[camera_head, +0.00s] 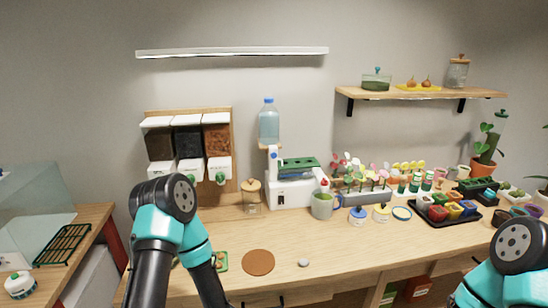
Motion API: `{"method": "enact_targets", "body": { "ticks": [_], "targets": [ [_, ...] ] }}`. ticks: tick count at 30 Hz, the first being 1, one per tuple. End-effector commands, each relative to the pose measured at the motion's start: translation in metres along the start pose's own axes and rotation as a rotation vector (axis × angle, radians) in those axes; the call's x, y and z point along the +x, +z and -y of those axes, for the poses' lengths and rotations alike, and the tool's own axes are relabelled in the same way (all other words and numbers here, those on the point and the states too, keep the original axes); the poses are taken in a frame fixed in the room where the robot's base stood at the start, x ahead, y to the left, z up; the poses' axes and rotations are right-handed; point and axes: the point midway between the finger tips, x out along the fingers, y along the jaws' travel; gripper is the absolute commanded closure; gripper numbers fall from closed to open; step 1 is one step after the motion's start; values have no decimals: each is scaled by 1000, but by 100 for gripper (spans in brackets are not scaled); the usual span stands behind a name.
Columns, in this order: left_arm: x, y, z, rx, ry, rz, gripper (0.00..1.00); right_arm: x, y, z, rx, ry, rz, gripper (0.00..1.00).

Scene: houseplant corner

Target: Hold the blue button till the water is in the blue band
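No blue band or water level can be made out. My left arm comes in at the lower left and bends down out of the picture. My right arm shows at the lower right. Neither gripper is visible.
A brown round mat (258,262) and a small grey stone-like thing (303,262) lie in front. Blue-lidded (357,215) and yellow-lidded (382,213) jars stand right of the mug. A black tray (447,216) of coloured pots is further right. The front middle is mostly clear.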

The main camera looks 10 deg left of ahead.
Motion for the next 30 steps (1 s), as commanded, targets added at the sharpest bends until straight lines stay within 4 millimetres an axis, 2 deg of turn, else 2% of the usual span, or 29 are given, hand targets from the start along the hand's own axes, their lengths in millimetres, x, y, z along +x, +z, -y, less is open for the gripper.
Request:
{"method": "enact_targets", "body": {
  "ticks": [1,4,30],
  "targets": [
    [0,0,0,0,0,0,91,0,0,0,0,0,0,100],
    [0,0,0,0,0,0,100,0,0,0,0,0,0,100],
    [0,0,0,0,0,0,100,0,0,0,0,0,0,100]
  ]
}}
